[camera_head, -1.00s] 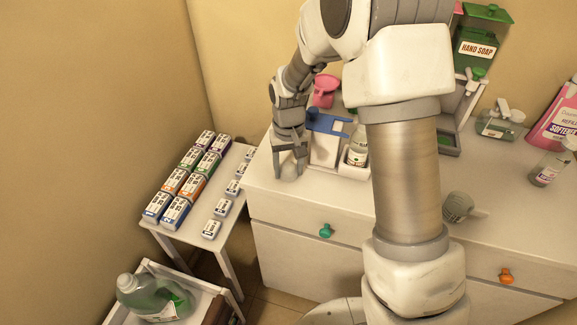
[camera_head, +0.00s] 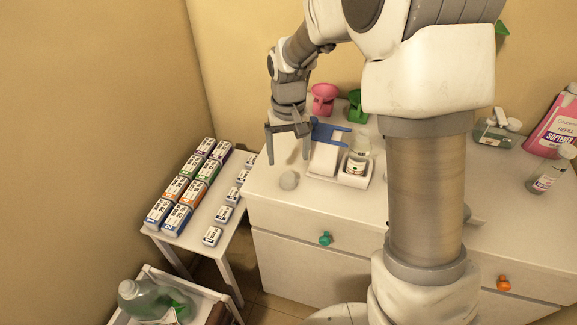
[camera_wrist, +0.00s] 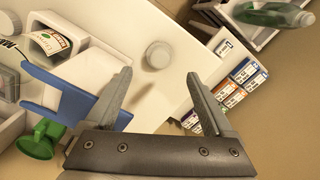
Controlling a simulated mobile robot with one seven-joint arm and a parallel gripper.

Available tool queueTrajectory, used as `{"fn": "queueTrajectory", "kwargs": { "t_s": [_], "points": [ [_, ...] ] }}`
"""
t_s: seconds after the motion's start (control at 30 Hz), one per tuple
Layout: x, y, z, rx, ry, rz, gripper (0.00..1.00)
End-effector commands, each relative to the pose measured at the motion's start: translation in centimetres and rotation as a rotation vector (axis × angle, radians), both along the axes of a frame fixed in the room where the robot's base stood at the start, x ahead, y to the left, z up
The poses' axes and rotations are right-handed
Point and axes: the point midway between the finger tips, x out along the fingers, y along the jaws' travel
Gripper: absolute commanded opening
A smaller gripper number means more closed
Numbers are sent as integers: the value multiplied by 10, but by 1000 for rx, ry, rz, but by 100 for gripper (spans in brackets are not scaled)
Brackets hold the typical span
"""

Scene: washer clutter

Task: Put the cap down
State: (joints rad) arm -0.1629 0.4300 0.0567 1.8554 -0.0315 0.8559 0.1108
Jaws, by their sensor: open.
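The cap (camera_head: 288,180) is a small pale grey-white round piece. It rests on the white cabinet top near its left front corner. In the wrist view the cap (camera_wrist: 158,54) lies beyond the fingertips, apart from both. My gripper (camera_head: 282,160) is open and empty, above and slightly behind the cap, with its fingers pointing down. In the wrist view the open fingers of my gripper (camera_wrist: 160,82) frame bare cabinet top.
A side table (camera_head: 210,236) with several labelled boxes is at left.

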Motion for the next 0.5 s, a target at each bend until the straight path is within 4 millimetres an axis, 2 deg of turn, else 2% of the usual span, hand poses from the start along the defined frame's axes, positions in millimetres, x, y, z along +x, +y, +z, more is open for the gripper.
{"fn": "queueTrajectory", "kwargs": {
  "t_s": [0.03,0.2,0.5],
  "points": [
    [1,0,13,0,-4,0,88],
    [0,0,38,1,-2,-1,88],
    [-2,-2,52,1,-5,-2,88]
  ]
}}
